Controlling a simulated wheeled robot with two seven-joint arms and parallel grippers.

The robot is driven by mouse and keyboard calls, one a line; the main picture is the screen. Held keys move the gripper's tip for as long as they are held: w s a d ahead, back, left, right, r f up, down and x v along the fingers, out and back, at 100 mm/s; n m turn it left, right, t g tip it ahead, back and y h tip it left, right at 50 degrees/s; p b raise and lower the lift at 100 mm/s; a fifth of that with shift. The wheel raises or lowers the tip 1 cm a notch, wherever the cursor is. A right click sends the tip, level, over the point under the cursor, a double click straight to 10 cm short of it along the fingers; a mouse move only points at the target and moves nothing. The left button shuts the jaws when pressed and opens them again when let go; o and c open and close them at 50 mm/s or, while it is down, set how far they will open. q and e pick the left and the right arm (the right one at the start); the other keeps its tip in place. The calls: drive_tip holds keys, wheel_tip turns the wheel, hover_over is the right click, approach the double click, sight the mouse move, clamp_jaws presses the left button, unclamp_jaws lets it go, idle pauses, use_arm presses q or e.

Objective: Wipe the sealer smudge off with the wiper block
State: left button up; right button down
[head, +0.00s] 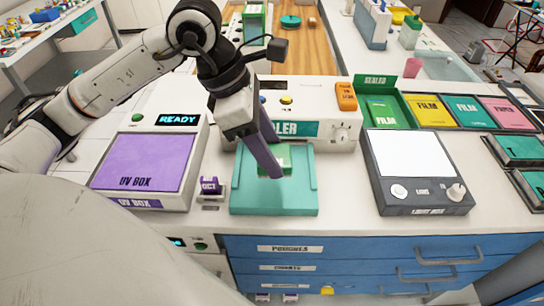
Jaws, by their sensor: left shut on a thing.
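The sealer (325,131) is a white machine with a teal label and a knob, standing in the middle of the counter. Its flat teal plate (245,200) lies in front of it. The gripper and block cover part of the plate, and I cannot make out a smudge. My right gripper is out of view.
The purple-lidded UV box (143,162) stands left, with a small purple block (209,185) beside the plate. The light box (414,165) stands right. Green, yellow and pink film trays (436,110) line the back right. Blue drawers (350,245) are below the counter.

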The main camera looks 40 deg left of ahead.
use_arm(q)
wheel_tip(320, 180, up, 2)
drive_tip(key=shift+r+p, duration=0.15)
drive_tip(key=shift+p, duration=0.7)
drive_tip(key=shift+r, duration=0.8)
